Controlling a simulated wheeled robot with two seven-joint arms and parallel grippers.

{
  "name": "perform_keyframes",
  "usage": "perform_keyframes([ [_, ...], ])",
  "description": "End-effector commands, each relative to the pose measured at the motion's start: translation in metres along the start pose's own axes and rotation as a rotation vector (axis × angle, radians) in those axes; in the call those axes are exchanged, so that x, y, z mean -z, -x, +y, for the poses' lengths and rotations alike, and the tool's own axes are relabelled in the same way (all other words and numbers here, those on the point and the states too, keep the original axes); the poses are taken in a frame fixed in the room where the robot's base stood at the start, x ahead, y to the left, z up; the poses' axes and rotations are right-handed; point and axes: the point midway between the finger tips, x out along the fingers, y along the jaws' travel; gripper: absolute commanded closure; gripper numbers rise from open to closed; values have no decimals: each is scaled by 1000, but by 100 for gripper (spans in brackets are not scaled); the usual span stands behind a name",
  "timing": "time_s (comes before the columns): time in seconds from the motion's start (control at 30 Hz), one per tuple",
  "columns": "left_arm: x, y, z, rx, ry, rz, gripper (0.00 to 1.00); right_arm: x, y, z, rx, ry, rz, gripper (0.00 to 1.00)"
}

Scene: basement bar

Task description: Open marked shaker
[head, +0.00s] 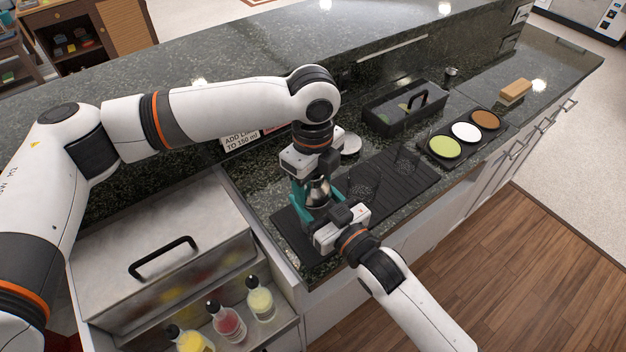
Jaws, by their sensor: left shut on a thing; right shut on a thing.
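A metal shaker (318,192) stands on the black bar mat, mostly hidden between my two grippers. My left gripper (316,182) reaches down from above with its teal fingers around the shaker's upper part, shut on it. My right gripper (322,211) comes in from the front right and is shut on the shaker lower down. I cannot see any mark on the shaker, and I cannot tell whether its lid is apart from the body.
The black bar mat (418,178) carries wire-like glasses or strainers (363,184) right of the shaker. Behind are a sign (241,140), a dark caddy (385,116) and a tray with three coloured discs (455,153). A steel lidded bin (160,260) and several bottles (228,322) stand at left front.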

Motion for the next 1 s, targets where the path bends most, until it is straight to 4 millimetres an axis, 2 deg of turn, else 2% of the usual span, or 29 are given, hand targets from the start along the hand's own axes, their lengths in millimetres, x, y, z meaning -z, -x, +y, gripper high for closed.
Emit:
perform_keyframes([
  [0.5, 0, 18, 0, -1, 0, 0, 67, 0, 0, 0, 0, 0, -1, 84],
  [0.87, 0, 20, 0, 0, 0, 0, 67, 0, 0, 0, 0, 0, -1, 84],
  [1.0, 0, 29, 0, -2, 0, 0, 67, 0, 0, 0, 0, 0, -1, 84],
])
